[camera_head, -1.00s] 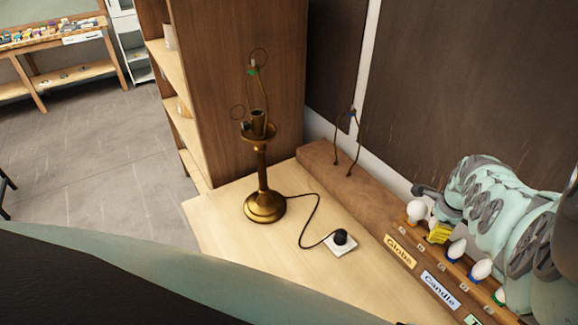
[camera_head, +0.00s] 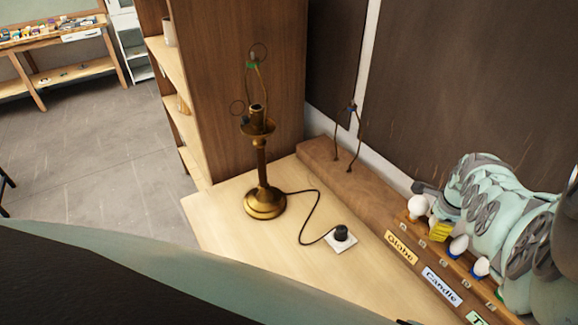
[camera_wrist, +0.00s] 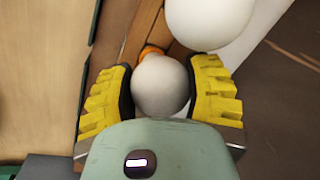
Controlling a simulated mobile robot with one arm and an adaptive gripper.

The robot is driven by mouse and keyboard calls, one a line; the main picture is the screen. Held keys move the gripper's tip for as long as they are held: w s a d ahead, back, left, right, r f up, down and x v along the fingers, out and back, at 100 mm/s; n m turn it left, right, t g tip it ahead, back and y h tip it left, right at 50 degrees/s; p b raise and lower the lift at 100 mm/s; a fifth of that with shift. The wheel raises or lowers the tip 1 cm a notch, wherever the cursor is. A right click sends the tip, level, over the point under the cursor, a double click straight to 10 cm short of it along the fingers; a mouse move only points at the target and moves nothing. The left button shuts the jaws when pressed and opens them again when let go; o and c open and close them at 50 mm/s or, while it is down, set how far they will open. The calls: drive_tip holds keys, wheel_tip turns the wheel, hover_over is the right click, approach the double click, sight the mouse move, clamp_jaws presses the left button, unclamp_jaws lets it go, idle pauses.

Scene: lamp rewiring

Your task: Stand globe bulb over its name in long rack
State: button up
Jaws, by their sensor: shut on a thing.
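A round white bulb with an orange collar, which I take as the globe bulb (camera_wrist: 160,85), sits between the yellow pads of my gripper (camera_wrist: 160,92) in the wrist view. My gripper is shut on it, over the long rack (camera_wrist: 140,30). A larger white round bulb (camera_wrist: 208,20) is close by, up and right of it, outside the jaws. In the head view a yellow pad of my gripper (camera_head: 440,231) shows at the long rack (camera_head: 330,170). A white round bulb (camera_head: 418,203) stands beside it, behind the "Globe" label (camera_head: 401,247). The held bulb's base is mostly hidden.
Two white bulbs with blue collars (camera_head: 459,246) (camera_head: 481,267) stand behind the "Candle" label (camera_head: 441,287). A brass lamp (camera_head: 263,165) stands on the table, its cord running to a black plug (camera_head: 341,233). The wall is close behind the rack.

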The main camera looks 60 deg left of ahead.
drive_tip(key=o, duration=1.1)
drive_tip(key=shift+r, duration=0.6)
drive_tip(key=shift+s+d+r, duration=0.15)
drive_tip(key=shift+s+r, duration=0.2)
drive_tip(key=shift+r, duration=1.4)
drive_tip(key=shift+s+d+r, duration=0.2)
drive_tip(key=shift+s+r, duration=0.1)
drive_tip(key=shift+r, duration=1.5)
drive_tip(key=shift+s+d+r, duration=0.15)
drive_tip(key=shift+s+r, duration=0.2)
drive_tip(key=shift+r, duration=1.4)
